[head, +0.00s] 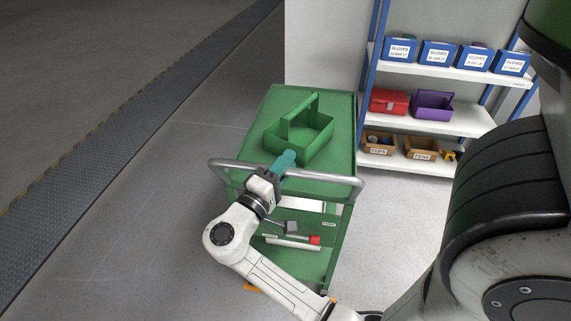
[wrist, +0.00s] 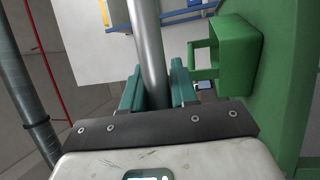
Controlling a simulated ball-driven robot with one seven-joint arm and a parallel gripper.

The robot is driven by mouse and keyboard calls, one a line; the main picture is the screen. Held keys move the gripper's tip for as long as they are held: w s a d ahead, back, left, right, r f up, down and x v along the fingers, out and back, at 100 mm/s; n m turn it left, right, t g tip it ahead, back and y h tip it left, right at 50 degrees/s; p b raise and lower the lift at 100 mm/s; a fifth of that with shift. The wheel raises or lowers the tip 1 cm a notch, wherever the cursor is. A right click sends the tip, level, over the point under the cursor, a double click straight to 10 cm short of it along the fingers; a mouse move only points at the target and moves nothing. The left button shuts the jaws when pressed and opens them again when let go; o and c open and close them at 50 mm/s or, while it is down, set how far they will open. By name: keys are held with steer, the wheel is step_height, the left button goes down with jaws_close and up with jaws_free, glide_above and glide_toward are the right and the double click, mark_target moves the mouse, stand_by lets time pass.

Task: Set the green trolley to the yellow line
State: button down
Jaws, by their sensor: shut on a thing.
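The green trolley (head: 343,125) stands upright on the grey floor in the middle of the head view. Its grey tubular handle (head: 340,180) faces me and crosses the wrist view (wrist: 148,40) as a bar between my fingers. My gripper (head: 284,166) is shut on this handle, left of its middle; the teal fingers (wrist: 158,90) lie on both sides of the bar. A worn, broken yellowish line (head: 85,143) runs along the dark ribbed strip at the left, apart from the trolley. A small orange patch (head: 252,287) shows at the trolley's near foot; I cannot tell what it is.
A green open tote (head: 318,140) sits on the trolley's top; a red-ended tool (head: 314,240) lies on its lower shelf. A white wall (head: 325,45) and a blue-posted shelf rack (head: 440,168) with boxes stand behind and right. The floor (head: 165,200) left of the trolley is clear.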

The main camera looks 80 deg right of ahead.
steer(key=c, duration=1)
jaws_free()
steer(key=shift+o, duration=0.2)
steer(key=b+v, duration=0.1)
steer(key=v, duration=1)
steer(key=shift+b, duration=0.3)
steer(key=shift+d, duration=0.1)
steer(key=s+f+n+t+y+p, duration=0.2)
steer(key=s+f+t+y+p, duration=0.3)
steer(key=f+y, duration=0.55)
steer(key=s+a+f+n+t+y, duration=0.1)
steer(key=a+f+y, duration=0.2)
steer(key=a+y, duration=0.1)
steer(key=s+a+f+n+t+y, duration=0.1)
steer(key=s+a+f+y, duration=0.1)
steer(key=a+y, duration=0.2)
steer(key=a, duration=0.3)
steer(key=shift+a+f+b, duration=0.25)
steer(key=shift+f+b, duration=0.1)
